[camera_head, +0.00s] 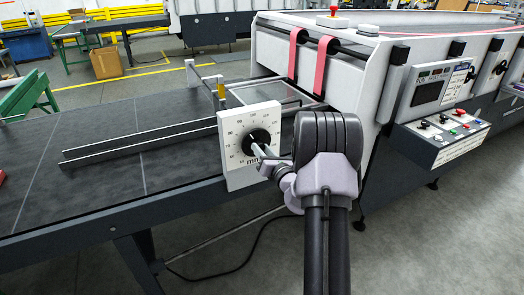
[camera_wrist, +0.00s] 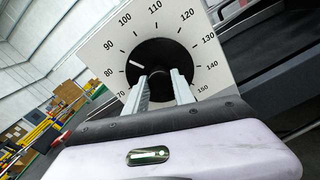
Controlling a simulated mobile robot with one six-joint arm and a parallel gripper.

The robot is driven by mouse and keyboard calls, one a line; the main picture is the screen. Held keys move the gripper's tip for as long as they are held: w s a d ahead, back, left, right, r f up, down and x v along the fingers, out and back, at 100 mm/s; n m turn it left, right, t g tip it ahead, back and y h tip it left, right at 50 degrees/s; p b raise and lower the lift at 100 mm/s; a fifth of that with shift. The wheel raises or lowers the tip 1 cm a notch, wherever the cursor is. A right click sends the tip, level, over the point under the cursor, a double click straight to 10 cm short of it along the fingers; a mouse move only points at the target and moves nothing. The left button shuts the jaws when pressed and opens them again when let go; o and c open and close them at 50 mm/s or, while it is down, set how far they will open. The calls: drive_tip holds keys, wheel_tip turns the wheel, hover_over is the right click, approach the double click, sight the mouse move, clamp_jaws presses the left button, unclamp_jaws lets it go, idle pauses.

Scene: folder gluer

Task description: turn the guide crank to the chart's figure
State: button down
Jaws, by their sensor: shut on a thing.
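The guide crank (camera_head: 257,138) is a black round knob on a white square dial plate (camera_head: 233,175) marked in mm, at the table's front edge. In the wrist view the black knob (camera_wrist: 136,78) sits inside figures running from 70 to 150. Its white pointer mark lies between 80 and 90. My gripper (camera_head: 262,153) reaches the dial from the right; its two grey fingers (camera_wrist: 160,76) are shut on the knob's middle part, which they partly hide. A white card with small print (camera_head: 457,80) on the machine may be the chart; its figures are unreadable.
The dark feed table (camera_head: 110,140) carries long metal guide rails (camera_head: 140,142). The white folder gluer (camera_head: 330,75) with red belts stands behind my arm. Its control panel (camera_head: 445,135) is at the right. Open grey floor lies in front.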

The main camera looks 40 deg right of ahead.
drive_tip(key=c, duration=1.1)
unclamp_jaws()
drive_tip(key=shift+o, duration=0.2)
drive_tip(key=p+v, duration=0.1)
drive_tip(key=v, duration=1.6)
drive_tip(key=shift+s, duration=0.25)
